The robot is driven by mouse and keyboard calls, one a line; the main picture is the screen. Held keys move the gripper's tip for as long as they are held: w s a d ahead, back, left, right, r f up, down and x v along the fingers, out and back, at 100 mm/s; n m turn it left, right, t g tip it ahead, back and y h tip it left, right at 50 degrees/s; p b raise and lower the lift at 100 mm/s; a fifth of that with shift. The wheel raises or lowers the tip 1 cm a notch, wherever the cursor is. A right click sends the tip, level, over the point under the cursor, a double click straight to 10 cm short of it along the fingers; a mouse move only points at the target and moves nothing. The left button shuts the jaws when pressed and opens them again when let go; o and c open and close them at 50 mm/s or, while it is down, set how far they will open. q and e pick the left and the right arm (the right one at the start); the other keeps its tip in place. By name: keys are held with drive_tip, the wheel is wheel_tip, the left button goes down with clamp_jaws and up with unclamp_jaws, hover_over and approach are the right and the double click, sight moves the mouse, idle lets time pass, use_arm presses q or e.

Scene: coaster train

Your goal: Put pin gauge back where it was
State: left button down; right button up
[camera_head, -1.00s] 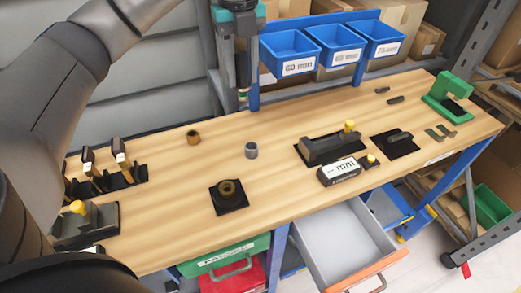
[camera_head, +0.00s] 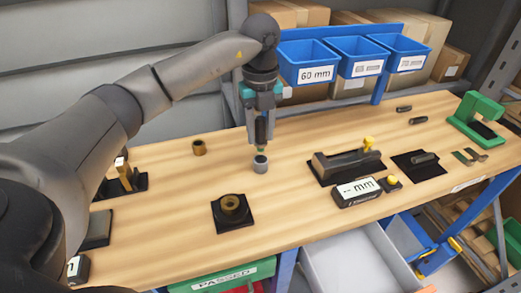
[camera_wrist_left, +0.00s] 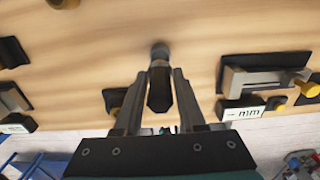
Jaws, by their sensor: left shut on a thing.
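My left gripper (camera_head: 262,112) is shut on the pin gauge (camera_head: 261,130), whose dark handle hangs upright below the fingers with a green band near its lower end. In the left wrist view the dark handle (camera_wrist_left: 160,92) sits between both fingers. The pin gauge is directly over a small grey ring (camera_head: 260,165) on the bench; I cannot tell whether its tip is inside the ring. A black rack (camera_head: 137,185) with upright handled gauges stands at the left, partly hidden by my arm. My right gripper is not in view.
A brass ring (camera_head: 199,148) stands left of the grey ring. A thicker ring (camera_head: 231,204) lies on a black pad in front. A fixture with a yellow knob (camera_head: 368,142) and a labelled block (camera_head: 358,191) are to the right. Blue bins (camera_head: 308,62) line the back.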

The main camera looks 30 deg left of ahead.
sight(261, 152)
use_arm(q)
drive_tip(key=shift+f+b, duration=0.35)
drive_tip(key=shift+f, duration=2)
drive_tip(key=shift+f, duration=0.1)
drive_tip(key=shift+c, duration=2.4)
unclamp_jaws()
wheel_tip(261, 152, up, 12)
drive_tip(key=shift+r+p, duration=0.1)
drive_tip(key=shift+p, duration=0.9)
